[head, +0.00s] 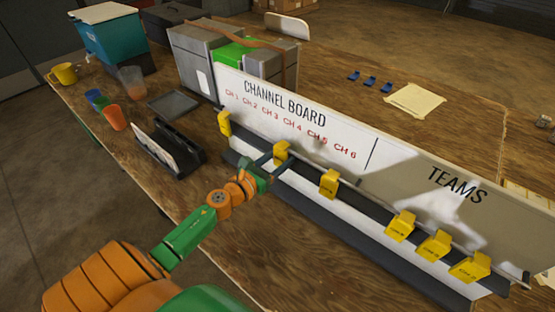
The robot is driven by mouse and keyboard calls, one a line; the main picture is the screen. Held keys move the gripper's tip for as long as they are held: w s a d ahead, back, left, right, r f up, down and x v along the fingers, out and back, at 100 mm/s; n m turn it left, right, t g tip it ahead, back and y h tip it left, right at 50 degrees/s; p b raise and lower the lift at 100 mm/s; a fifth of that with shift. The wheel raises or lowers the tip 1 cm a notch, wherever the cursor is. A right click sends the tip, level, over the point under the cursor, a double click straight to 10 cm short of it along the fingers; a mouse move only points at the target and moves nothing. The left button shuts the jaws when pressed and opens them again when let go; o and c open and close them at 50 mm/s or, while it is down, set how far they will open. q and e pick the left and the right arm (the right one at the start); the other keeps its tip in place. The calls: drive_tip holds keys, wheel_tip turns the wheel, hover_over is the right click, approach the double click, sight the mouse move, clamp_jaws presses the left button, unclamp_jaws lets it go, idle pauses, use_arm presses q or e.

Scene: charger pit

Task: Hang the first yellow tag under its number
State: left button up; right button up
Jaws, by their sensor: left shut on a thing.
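The white channel board (365,175) stands on the wooden table, with red labels CH 1 to CH 6 on its left part and TEAMS on its right. A rail runs along its lower front. My left gripper (279,161) is at the rail, shut on a yellow tag (281,151) below the middle labels. I cannot tell whether this tag rests on the rail. Another yellow tag (224,122) is at the rail's left end, and one (329,183) is right of my gripper. More yellow tags (400,226) (434,245) (469,267) hang below TEAMS. My right gripper is out of view.
A black holder with white cards (160,147), a grey tray (174,102) and several cups (114,118) stand left of the board. Grey boxes (192,62) are behind its left end. Blue clips (370,81) and a paper sheet (415,99) lie on clear table behind it.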

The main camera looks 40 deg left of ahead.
use_arm(q)
drive_tip(key=o, duration=1.3)
drive_tip(key=shift+o, duration=0.2)
